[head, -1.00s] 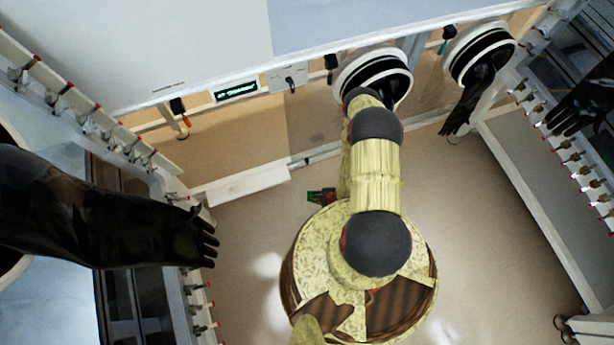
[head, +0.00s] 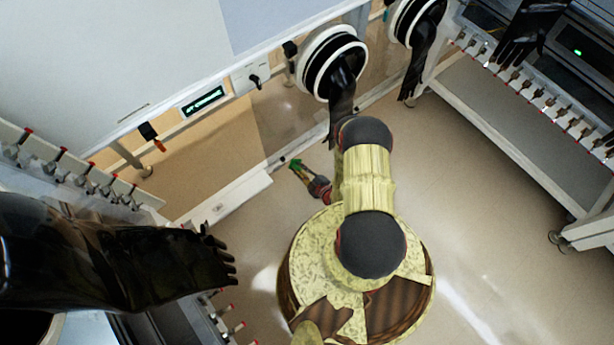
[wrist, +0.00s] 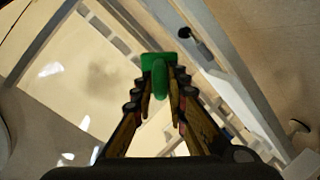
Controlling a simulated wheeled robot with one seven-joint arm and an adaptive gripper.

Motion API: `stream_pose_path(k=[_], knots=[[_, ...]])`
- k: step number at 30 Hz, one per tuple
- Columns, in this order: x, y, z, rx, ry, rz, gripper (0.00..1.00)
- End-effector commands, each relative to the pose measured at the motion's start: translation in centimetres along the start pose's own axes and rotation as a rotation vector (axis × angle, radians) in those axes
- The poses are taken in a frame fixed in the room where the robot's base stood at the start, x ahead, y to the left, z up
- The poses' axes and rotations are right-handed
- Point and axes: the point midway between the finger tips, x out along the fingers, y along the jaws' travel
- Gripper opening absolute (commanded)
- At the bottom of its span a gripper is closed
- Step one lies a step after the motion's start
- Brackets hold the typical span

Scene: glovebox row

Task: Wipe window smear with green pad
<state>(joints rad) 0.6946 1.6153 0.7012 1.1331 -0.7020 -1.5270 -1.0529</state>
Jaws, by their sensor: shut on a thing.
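The green pad (wrist: 158,66) is held between the two fingers of my gripper (wrist: 159,95) in the wrist view. In the head view the pad (head: 296,164) is a small green spot at the tip of my gripper (head: 302,171), just left of my arm. It is in front of the low white rail and looks apart from any panel. A pane-like panel (head: 285,118) lies below the glove ports, with a faint mark I cannot identify for sure as the smear.
Glove ports (head: 332,62) with hanging black gloves (head: 342,100) are close above my arm. A large black glove (head: 110,258) reaches in from the left. A valve row (head: 70,175) stands left, a shelved bench (head: 510,130) right. Open floor (head: 480,230) lies right.

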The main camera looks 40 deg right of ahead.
Motion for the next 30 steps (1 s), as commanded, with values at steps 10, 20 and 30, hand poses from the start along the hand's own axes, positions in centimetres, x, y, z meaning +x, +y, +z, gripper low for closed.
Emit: stream_pose_path(k=[10,20,30], knots=[[-0.6,5.4,-4.6,0.002,0.143,0.174,0.00],[0.2,5.7,-4.7,-0.001,0.181,0.215,0.00],[3.3,6.3,-5.2,0.000,0.180,0.213,0.00]])
